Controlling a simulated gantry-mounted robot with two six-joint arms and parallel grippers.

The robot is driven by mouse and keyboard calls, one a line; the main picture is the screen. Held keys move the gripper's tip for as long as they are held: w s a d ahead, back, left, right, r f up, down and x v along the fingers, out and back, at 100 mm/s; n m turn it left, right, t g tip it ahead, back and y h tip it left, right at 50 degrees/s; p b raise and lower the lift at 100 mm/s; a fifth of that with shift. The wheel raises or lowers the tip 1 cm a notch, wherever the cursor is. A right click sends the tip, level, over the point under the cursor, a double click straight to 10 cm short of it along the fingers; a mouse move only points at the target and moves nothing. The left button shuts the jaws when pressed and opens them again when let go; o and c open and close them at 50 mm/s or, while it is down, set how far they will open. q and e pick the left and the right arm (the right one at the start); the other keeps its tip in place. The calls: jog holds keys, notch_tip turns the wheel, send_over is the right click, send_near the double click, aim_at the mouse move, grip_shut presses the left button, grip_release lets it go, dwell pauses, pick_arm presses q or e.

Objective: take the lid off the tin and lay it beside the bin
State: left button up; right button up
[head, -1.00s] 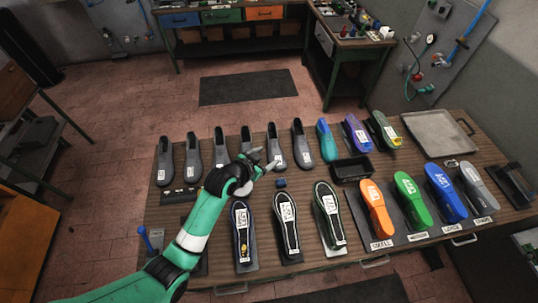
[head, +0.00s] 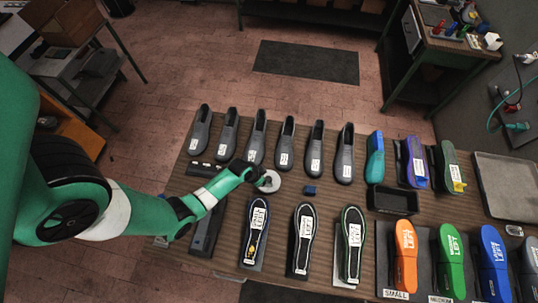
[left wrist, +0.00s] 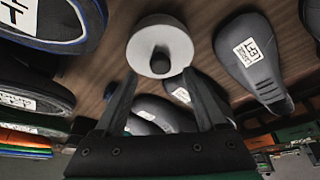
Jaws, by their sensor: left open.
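A round, pale lid with a dark knob (left wrist: 160,48) shows in the left wrist view, just beyond the fingertips. In the head view it is the pale disc (head: 270,181) on the bench between the two shoe rows. The tin's body under it cannot be made out. My left gripper (left wrist: 160,75) is open, its two fingers apart on either side of the line to the knob; nothing is between them. In the head view my left gripper (head: 262,178) reaches the lid from the left. The bin is a black open box (head: 393,200) to the right. My right gripper is not in view.
Dark grey shoe lasts (head: 285,143) stand in a row behind the lid. Several soles (head: 303,240) lie in front. Coloured lasts (head: 450,262) stand at the right, near a grey tray (head: 510,185).

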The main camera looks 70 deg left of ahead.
aim_at(269, 179)
pick_arm(q)
jog(key=x, duration=0.3)
jog(key=shift+w+a+f+b, duration=0.1)
jog(key=shift+w+f+b, duration=0.1)
jog(key=shift+b, duration=0.2)
jog(key=c, duration=1)
jog(key=shift+r, duration=0.1)
jog(key=shift+c, duration=0.2)
